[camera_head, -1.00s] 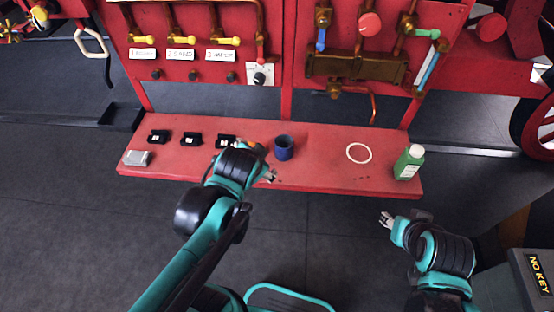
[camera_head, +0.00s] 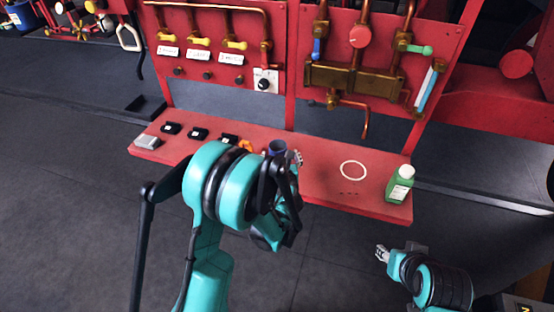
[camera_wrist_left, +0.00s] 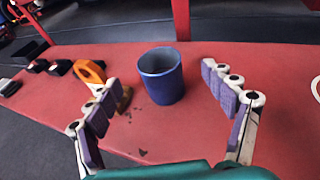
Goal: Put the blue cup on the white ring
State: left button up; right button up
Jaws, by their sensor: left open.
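The blue cup (camera_head: 277,148) stands upright on the red bench, partly hidden by my left arm in the head view. In the left wrist view the cup (camera_wrist_left: 161,76) is ahead of my open left gripper (camera_wrist_left: 160,80), roughly centred between its two spread fingers. In the head view my left gripper (camera_head: 284,162) is beside the near side of the cup, one finger hidden by the arm. The white ring (camera_head: 353,170) is a flat circle on the bench, right of the cup, with nothing on it. My right gripper (camera_head: 382,254) is in front of the bench, low right, too small to judge.
An orange-handled brass piece (camera_wrist_left: 90,72) sits close left of the cup, near the left finger. Several black blocks are further left. A green bottle (camera_head: 400,185) stands right of the ring. The red bench (camera_head: 320,160) is clear between cup and ring. Pipes and valves rise behind.

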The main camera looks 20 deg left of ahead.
aim_at(277, 142)
pick_arm(q)
jog(key=shift+x, duration=1.15)
jog(key=b+x, duration=0.2)
jog(key=x, duration=0.3)
jog(key=shift+a+f, duration=0.15)
jog(key=shift+c, duration=0.9)
jog(key=c, duration=1.2)
jog(key=shift+c, duration=0.2)
